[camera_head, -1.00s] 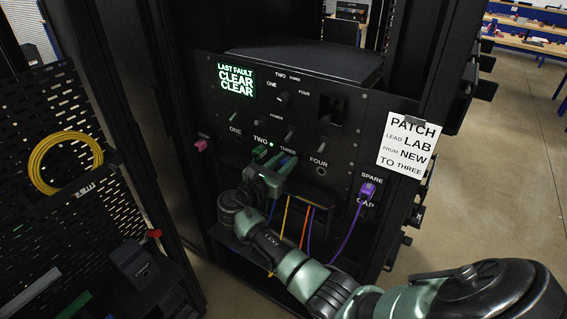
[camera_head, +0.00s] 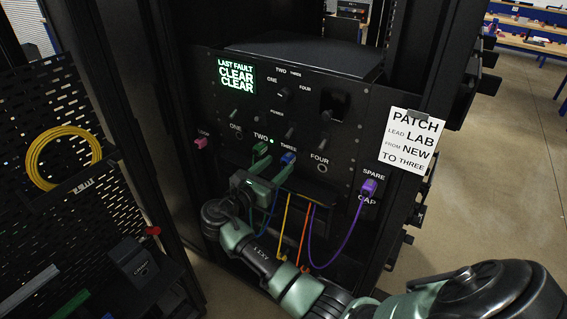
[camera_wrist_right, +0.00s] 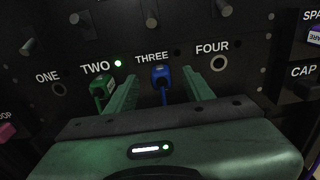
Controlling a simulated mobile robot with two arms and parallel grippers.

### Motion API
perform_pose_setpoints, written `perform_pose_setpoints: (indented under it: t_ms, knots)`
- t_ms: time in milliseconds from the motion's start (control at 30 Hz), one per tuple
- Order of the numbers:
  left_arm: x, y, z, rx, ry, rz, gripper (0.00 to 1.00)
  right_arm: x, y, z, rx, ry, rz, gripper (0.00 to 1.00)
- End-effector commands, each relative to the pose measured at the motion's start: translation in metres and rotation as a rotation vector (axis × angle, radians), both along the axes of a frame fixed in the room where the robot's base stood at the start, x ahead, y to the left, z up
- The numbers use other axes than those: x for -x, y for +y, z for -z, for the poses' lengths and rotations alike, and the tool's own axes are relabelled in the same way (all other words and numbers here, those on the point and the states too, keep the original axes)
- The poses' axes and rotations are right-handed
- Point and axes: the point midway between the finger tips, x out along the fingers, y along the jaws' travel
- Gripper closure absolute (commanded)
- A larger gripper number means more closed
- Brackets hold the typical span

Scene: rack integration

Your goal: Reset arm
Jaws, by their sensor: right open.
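My right gripper (camera_head: 268,185) is in front of the black rack panel (camera_head: 225,113), below the port labels. In the right wrist view its two green fingers (camera_wrist_right: 157,92) are apart, with nothing held between them. A blue plug (camera_head: 288,158) sits in the port marked THREE; in the right wrist view the blue plug (camera_wrist_right: 161,76) shows beyond and between the fingertips. A green plug (camera_head: 260,149) sits at port TWO, beside a lit green light; it also shows left of the fingers in the right wrist view (camera_wrist_right: 102,88). My left gripper is not in view.
A purple plug (camera_head: 369,187) sits at SPARE with its cable hanging. Orange and yellow cables hang below the panel. A pink plug (camera_head: 200,142) is at the left. A paper sign (camera_head: 409,140) hangs right. A pegboard with a yellow cable coil (camera_head: 62,160) stands left.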

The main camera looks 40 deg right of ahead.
Motion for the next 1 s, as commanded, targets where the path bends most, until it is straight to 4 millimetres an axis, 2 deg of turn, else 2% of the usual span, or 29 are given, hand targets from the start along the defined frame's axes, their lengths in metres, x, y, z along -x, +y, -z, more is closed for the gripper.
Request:
perform_pose_setpoints:
  t_ms: [100, 200, 767, 867, 967, 1000]
  knots:
    - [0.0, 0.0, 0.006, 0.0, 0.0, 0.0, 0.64, 0.005, 0.014, 0.001, -0.001, -0.002, -0.001, 0.48]
    - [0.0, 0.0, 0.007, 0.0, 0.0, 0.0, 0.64, 0.008, 0.02, -0.001, 0.0, -0.001, -0.001, 0.48]
    - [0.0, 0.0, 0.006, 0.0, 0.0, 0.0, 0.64, 0.009, 0.021, -0.001, -0.002, -0.002, 0.0, 0.48]
    - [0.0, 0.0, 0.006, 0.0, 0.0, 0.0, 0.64, 0.017, 0.02, 0.012, -0.055, -0.029, 0.0, 0.48]
    - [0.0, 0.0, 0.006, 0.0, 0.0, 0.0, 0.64, 0.04, 0.018, 0.047, -0.225, -0.122, 0.011, 0.48]
    - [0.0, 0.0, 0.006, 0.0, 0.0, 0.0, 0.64, 0.055, 0.019, 0.067, -0.329, -0.179, 0.026, 0.48]
